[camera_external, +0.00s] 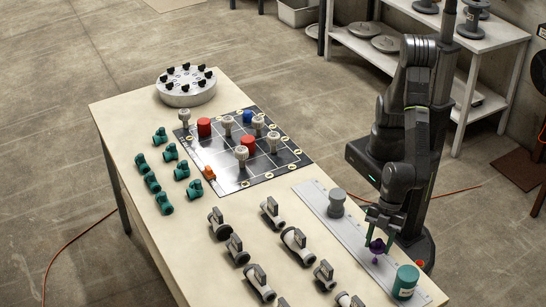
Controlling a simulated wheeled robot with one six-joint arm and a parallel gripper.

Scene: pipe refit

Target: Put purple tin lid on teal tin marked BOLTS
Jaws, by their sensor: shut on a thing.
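The teal tin (405,282) stands upright on the grey strip at the near right end of the table. A pale label shows on its side, but its lettering is too small to read. My gripper (378,238) points down and is shut on a small purple thing (377,246), which seems to be the purple lid. It is above the strip, to the left of the teal tin and apart from it. The lid's exact shape and its height over the strip are hard to tell at this size.
Several grey valves (294,240) and teal fittings (171,152) lie on the table. A black gridded board (240,178) and a round rack (186,92) are farther back.

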